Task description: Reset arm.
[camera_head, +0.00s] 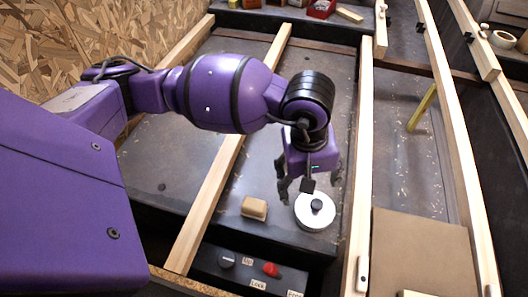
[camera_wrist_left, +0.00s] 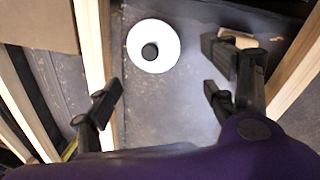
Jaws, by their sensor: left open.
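My left arm, purple with black joints, reaches in from the left in the head view. Its gripper (camera_head: 309,184) points down over the dark grey surface (camera_head: 255,165), with its fingers apart and nothing between them. In the left wrist view the two fingers (camera_wrist_left: 160,92) are also spread wide, with bare surface between them. A white round disc with a black knob (camera_head: 312,221) lies close to the gripper in the head view. It also shows in the left wrist view (camera_wrist_left: 137,45), beyond the fingers. My right gripper is not in view.
A tan block (camera_head: 254,208) lies left of the disc. Pale wooden rails (camera_head: 205,205) run lengthwise on both sides. A red knob (camera_head: 271,269) and labels are at the front. A brown board (camera_head: 420,250) lies at right. A red box (camera_head: 320,8) stands at the back.

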